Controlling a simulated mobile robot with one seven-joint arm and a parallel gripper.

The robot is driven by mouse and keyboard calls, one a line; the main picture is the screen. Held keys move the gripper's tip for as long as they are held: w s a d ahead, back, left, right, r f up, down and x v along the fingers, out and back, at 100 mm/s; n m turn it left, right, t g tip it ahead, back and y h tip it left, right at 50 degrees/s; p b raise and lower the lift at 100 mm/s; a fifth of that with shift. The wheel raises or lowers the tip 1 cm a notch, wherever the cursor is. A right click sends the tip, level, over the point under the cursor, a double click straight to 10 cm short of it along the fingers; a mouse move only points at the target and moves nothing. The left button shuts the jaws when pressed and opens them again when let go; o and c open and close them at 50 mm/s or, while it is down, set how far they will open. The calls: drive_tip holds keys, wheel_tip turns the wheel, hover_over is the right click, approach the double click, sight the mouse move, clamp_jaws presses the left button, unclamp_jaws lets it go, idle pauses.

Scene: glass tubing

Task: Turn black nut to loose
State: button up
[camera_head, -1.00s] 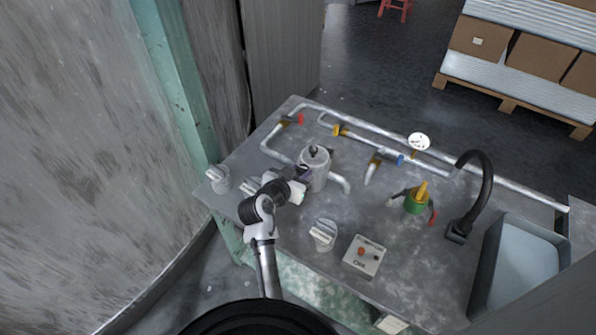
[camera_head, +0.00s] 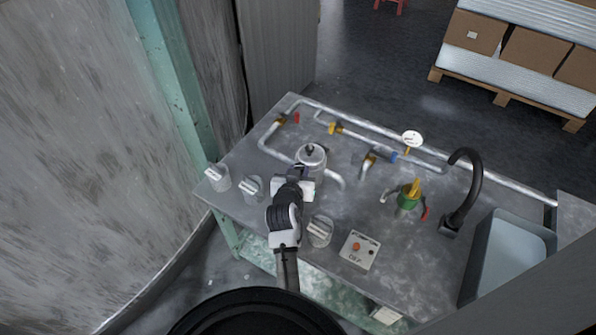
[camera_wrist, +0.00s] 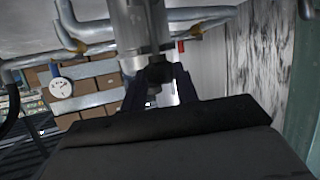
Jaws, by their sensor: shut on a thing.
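A grey metal canister (camera_head: 313,160) with a dark cap stands on the metal table. Its body also fills the top middle of the wrist view (camera_wrist: 143,25). My gripper (camera_head: 302,172) is at the canister's near side, level with its upper part. In the wrist view, the dark fingers of my gripper (camera_wrist: 158,82) are on both sides of a black nut (camera_wrist: 158,70) below the canister body in the picture, and are shut on it. The nut is hidden behind my gripper in the head view.
White-grey knobs (camera_head: 251,187) stand along the table's front edge, with a control box (camera_head: 360,251) to the right. Pipes with coloured valve handles run behind the canister. A green valve (camera_head: 407,201), a black faucet (camera_head: 474,185) and a sink (camera_head: 512,250) are on the right.

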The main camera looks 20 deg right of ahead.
drive_tip(key=o, duration=1)
drive_tip(key=shift+f+b, duration=0.1)
drive_tip(key=shift+b, duration=0.2)
